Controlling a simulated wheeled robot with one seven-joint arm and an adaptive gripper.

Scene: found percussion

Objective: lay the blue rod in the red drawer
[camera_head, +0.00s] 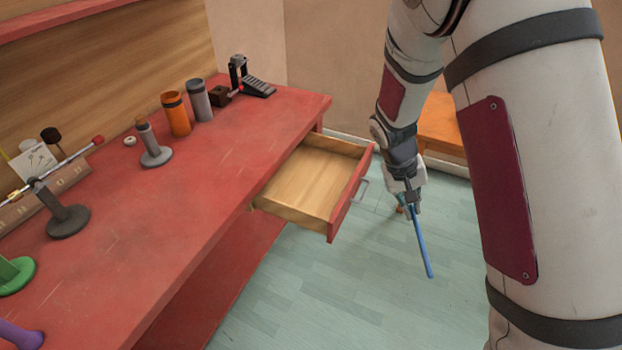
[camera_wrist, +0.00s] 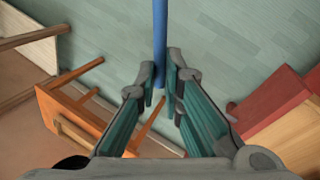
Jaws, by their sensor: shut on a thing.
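The blue rod (camera_head: 423,250) hangs down at a slant from my gripper (camera_head: 412,210), over the floor to the right of the drawer. My gripper is shut on the rod near its upper end. In the wrist view the rod (camera_wrist: 160,40) runs up from between my fingertips (camera_wrist: 165,80). The red drawer (camera_head: 348,205) is pulled out from the red bench, with a bare wooden inside and a grey handle. It shows empty in the head view. My gripper is beside the drawer's front, apart from it. A corner of the drawer (camera_wrist: 280,100) seems to show at the right in the wrist view.
The red bench (camera_head: 190,185) carries an orange cylinder (camera_head: 176,115), a grey cylinder (camera_head: 198,100), a black pedal-like device (camera_head: 255,86) and several stands. An orange wooden stool (camera_head: 440,125) stands on the floor behind my arm. Open floor lies below the rod.

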